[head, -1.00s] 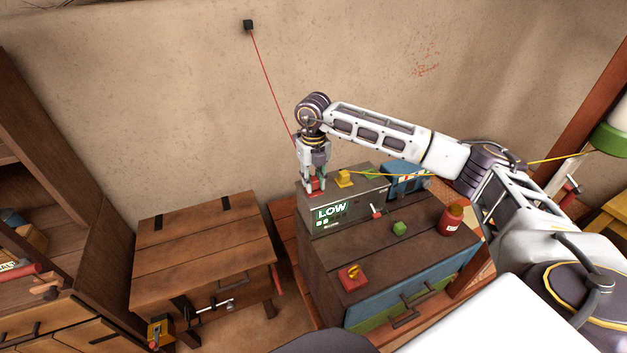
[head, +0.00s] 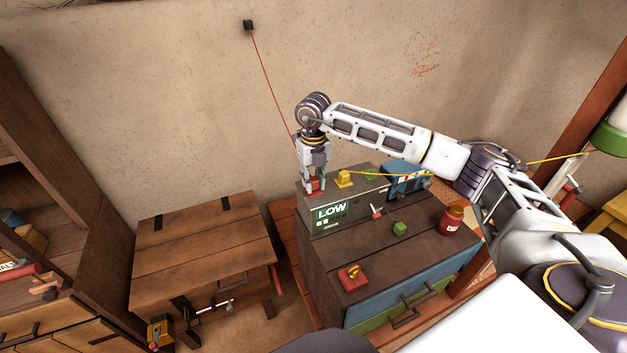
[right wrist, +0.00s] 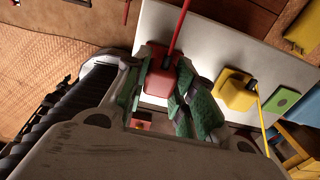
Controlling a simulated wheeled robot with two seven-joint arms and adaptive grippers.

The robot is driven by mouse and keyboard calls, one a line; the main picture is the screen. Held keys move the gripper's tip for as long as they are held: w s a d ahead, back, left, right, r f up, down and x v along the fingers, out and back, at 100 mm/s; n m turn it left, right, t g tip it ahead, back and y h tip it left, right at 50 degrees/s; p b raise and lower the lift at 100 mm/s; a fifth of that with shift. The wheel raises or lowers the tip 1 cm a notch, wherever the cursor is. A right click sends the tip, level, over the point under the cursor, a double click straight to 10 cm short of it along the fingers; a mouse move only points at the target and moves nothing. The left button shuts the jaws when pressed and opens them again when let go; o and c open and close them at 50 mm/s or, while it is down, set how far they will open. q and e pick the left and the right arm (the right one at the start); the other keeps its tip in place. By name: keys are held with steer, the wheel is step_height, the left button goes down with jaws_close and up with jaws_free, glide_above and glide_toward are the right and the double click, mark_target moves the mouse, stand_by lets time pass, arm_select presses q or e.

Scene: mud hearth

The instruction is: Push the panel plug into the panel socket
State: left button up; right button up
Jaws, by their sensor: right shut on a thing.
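The red plug (head: 315,186), which I take as the panel plug, is at the left end of the grey box's top (head: 327,200). My right gripper (head: 316,180) points straight down and is shut on it. In the right wrist view the green-padded fingers (right wrist: 160,90) straddle the red plug (right wrist: 157,72), and its red cord (right wrist: 178,32) leads away. The plug is at or just over the box top; I cannot tell if it is seated. The socket is hidden under the plug and fingers. My left gripper is out of view.
A yellow plug (head: 344,179) with a yellow cord is close to the right of my gripper. The box front display (head: 331,212) reads LOW. A blue box (head: 405,179), green block (head: 400,228), red jar (head: 452,220) and red switch block (head: 352,277) are nearby.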

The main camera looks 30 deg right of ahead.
steer(key=shift+f+b, duration=0.35)
steer(key=shift+f, duration=0.25)
stand_by(0.3)
steer(key=o, duration=1)
steer(key=shift+r, duration=0.15)
steer(key=shift+r, duration=5.85)
